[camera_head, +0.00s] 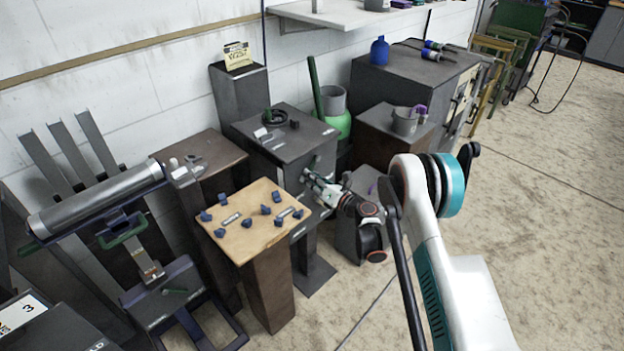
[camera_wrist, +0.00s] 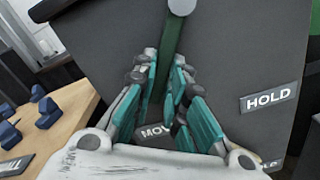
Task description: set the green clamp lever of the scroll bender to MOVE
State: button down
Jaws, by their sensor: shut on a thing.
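The scroll bender (camera_head: 290,135) is a dark grey box on a post in the middle of the head view, and its grey face (camera_wrist: 235,60) fills the wrist view. The green clamp lever (camera_wrist: 172,35) hangs from a pale round pivot (camera_wrist: 181,5) and points down toward the partly covered MOVE label (camera_wrist: 153,131). The HOLD label (camera_wrist: 268,97) is to its right. My gripper (camera_wrist: 166,60) is shut on the lever, with teal fingers on both sides. In the head view my gripper (camera_head: 311,183) is at the box's front face and hides the lever.
A wooden board (camera_head: 240,243) with several blue pegs stands close on the left, and its edge shows in the wrist view (camera_wrist: 68,120). A roller machine (camera_head: 100,200) stands farther left. A dark cabinet (camera_head: 400,85) is behind. Open floor (camera_head: 530,200) lies right.

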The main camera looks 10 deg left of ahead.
dwell(0.5)
jog(key=c, duration=1.6)
grip_release()
jog(key=v, duration=0.7)
jog(key=shift+s+d, duration=0.2)
jog(key=shift+r, duration=0.1)
